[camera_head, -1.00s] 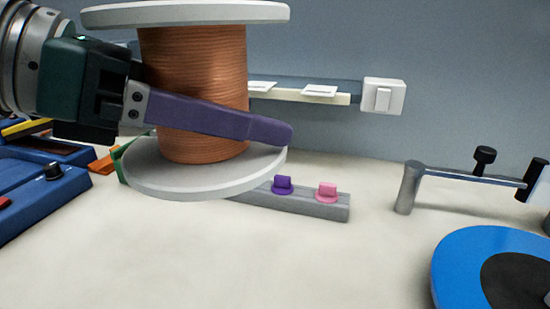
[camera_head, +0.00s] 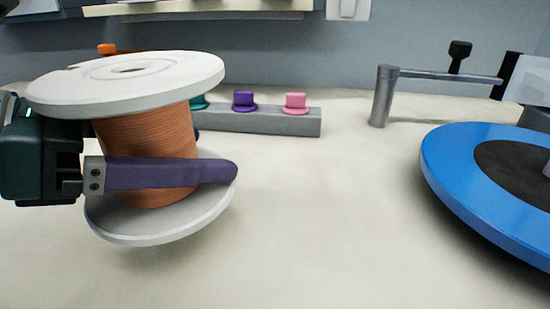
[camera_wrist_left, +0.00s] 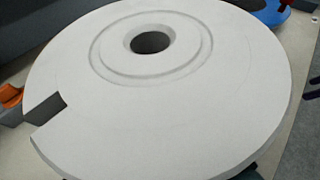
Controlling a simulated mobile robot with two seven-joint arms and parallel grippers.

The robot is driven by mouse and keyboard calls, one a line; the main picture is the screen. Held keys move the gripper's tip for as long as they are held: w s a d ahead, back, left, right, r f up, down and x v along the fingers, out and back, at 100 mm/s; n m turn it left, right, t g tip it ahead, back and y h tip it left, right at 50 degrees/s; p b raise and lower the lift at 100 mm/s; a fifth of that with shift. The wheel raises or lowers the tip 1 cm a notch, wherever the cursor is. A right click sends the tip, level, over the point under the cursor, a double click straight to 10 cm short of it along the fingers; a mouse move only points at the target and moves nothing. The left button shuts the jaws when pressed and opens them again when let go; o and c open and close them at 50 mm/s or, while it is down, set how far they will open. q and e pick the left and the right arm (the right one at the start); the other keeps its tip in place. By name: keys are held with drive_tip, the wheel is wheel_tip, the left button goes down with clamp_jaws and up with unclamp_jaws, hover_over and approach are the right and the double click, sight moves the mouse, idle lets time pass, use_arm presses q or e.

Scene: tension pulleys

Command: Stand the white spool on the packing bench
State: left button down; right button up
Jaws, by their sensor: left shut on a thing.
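The white spool (camera_head: 128,82) has white end flanges and a copper-coloured winding. The spool is close to upright and slightly tilted, at the left of the head view. I cannot tell whether its lower flange touches the pale bench top (camera_head: 310,230). In the left wrist view the upper flange (camera_wrist_left: 190,90), with a centre hole and a notch in its rim, fills most of the picture.
A grey rail (camera_head: 275,121) with teal, purple and pink pegs lies behind the spool. A blue disc with a dark centre (camera_head: 470,205) is at the right, and a metal post with an arm (camera_head: 383,95) stands behind it. The bench between spool and disc is clear.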

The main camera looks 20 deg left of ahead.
sight(121, 195)
use_arm(q)
drive_tip(key=shift+f+b, duration=0.8)
drive_tip(key=shift+f, duration=1.45)
drive_tip(key=shift+f, duration=0.1)
drive_tip(key=shift+c, duration=1)
unclamp_jaws()
drive_tip(key=shift+f, duration=0.2)
drive_tip(key=shift+o, duration=1)
drive_tip(key=shift+r, duration=0.1)
drive_tip(key=shift+r, duration=0.3)
drive_tip(key=v, duration=1)
drive_tip(key=shift+s+a+p, duration=0.25)
drive_tip(key=shift+s+p, duration=0.1)
drive_tip(key=shift+s, duration=0.05)
drive_tip(key=shift+s+a+r, duration=0.25)
drive_tip(key=shift+s, duration=0.15)
